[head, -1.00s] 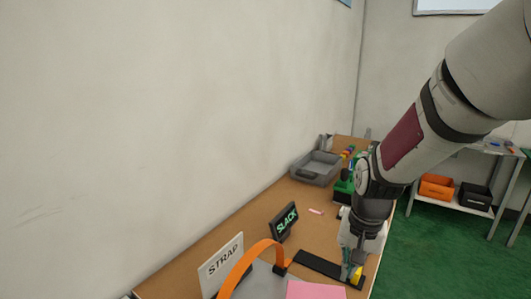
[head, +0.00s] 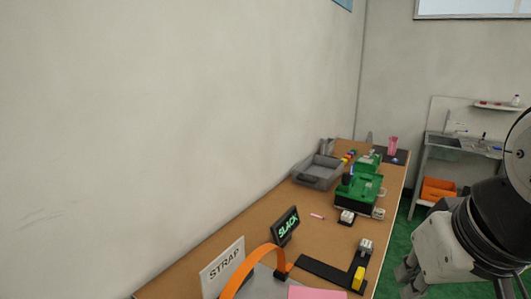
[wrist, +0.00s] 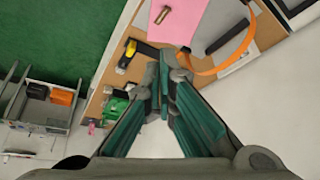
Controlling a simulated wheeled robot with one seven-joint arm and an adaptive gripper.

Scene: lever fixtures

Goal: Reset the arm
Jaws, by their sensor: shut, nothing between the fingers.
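My gripper (wrist: 165,52) is shut and empty in the wrist view, its teal-padded fingers together at the tips. My arm (head: 480,235) is at the right edge of the head view, off the right side of the bench. An orange strap (head: 247,266) arches beside a white STRAP sign (head: 222,263); the strap also shows in the wrist view (wrist: 228,66). A dark display (head: 286,226) reads SLACK in green. A black L-shaped piece (head: 322,271) lies on the bench, with a yellow block (head: 358,278) at its corner and a grey-white block (head: 365,247) at its far end.
The brown bench (head: 235,229) runs along the wall. It carries a grey tray (head: 316,171), a green device (head: 358,190), a small grey-white fixture (head: 347,217) and a pink sheet (head: 318,293). An orange bin (head: 439,189) stands on a shelf beyond green floor.

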